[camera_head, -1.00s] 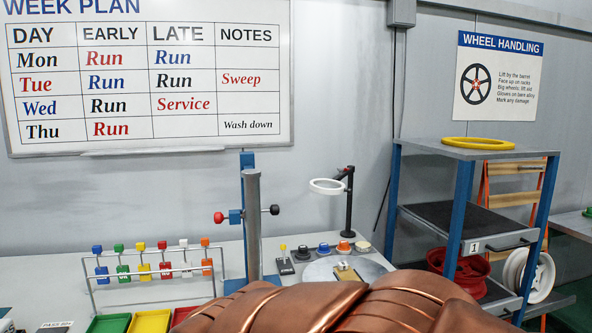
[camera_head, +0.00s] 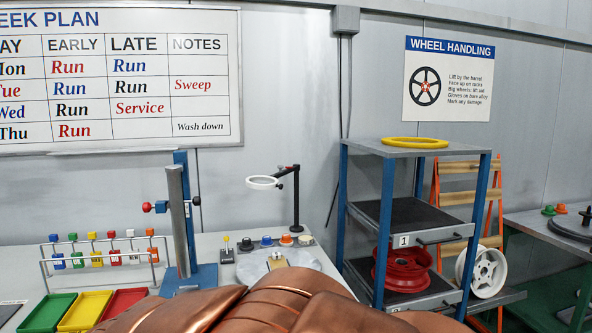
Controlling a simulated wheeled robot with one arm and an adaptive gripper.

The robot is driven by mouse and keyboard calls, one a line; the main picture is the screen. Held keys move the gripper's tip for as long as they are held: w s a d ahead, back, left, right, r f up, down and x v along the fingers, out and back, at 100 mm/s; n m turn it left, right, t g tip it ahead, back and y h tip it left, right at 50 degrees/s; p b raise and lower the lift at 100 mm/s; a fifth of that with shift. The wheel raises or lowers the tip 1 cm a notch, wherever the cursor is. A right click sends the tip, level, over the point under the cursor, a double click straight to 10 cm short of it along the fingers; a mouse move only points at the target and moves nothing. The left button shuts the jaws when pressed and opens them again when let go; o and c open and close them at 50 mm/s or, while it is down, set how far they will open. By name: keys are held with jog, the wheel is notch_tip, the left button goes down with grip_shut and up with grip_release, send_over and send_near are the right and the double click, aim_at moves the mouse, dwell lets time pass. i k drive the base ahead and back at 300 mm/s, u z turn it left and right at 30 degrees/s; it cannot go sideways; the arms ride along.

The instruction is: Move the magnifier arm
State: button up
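The magnifier arm stands on the bench as a black post (camera_head: 296,200) with a short jointed arm at its top. Its white ring head (camera_head: 263,182) points left and hangs over the round grey plate on the bench. My gripper is not in view. A copper-coloured part of my own body fills the bottom middle of the picture and hides the front of the bench and part of the plate.
A blue stand with a grey column (camera_head: 179,222) rises left of the magnifier. Coloured trays (camera_head: 86,311) and a tag rack (camera_head: 103,259) sit further left. A blue-framed shelf rack (camera_head: 473,225) holding a red wheel (camera_head: 403,268) stands to the right.

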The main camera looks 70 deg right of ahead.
aim_at(296, 166)
jog(key=k, duration=0.35)
jog(key=z, duration=0.8)
